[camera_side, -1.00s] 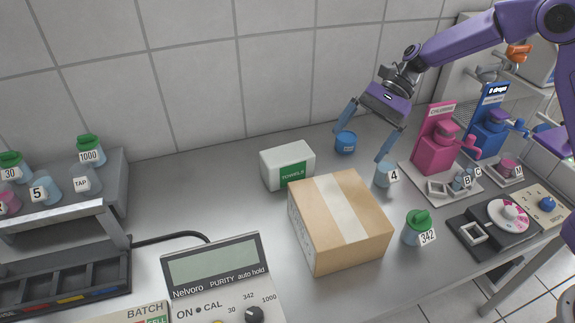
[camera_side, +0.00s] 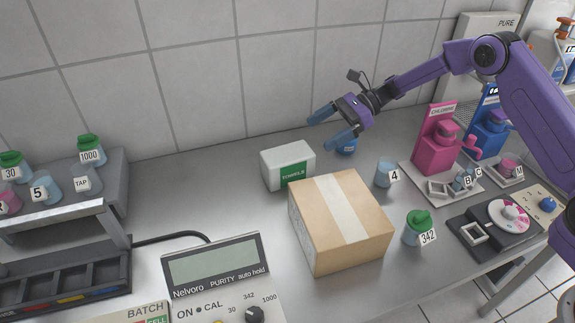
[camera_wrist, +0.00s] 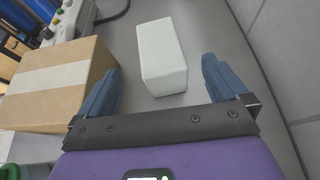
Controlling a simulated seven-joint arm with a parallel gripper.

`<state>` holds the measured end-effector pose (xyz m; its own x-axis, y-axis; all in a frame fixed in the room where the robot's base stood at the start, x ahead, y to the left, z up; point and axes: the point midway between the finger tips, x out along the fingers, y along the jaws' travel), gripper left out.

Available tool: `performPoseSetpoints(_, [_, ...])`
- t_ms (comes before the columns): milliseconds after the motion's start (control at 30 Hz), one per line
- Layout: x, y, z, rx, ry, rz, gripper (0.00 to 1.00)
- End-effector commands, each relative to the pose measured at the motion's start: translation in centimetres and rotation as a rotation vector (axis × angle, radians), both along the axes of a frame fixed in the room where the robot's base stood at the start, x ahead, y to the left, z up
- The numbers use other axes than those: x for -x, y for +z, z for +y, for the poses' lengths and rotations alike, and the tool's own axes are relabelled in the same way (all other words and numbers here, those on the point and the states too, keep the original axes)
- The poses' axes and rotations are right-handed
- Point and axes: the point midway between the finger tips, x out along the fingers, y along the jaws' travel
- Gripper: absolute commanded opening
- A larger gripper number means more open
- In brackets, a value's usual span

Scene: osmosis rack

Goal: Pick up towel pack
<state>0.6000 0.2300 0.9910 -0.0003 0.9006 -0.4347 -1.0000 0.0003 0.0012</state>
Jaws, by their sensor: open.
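The towel pack (camera_side: 287,163) is a white block with a green label reading TOWELS. It stands on the grey bench behind the cardboard box, toward the wall. In the wrist view the towel pack (camera_wrist: 161,55) lies ahead, between the lines of my two blue fingers. My gripper (camera_side: 326,131) is open and empty, above and to the right of the pack, with its fingers pointing left toward it. In the wrist view my gripper (camera_wrist: 160,85) shows its fingers spread on both sides of the pack's near end; I cannot tell any contact.
A taped cardboard box (camera_side: 340,220) stands close in front of the pack. A cup marked 4 (camera_side: 385,174) and a green-lidded jar (camera_side: 418,228) stand to the right. Bench left of the pack is clear.

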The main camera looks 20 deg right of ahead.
Motion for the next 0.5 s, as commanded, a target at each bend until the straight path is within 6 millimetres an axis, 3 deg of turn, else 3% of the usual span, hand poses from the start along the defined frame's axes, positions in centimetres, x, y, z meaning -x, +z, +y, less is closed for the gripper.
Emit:
performPoseSetpoints(200, [0.0,-1.5,3.1,0.0,0.002,0.001,1.0])
performPoseSetpoints(500, [0.1,-2.3,4.6,0.001,0.002,0.0,1.0])
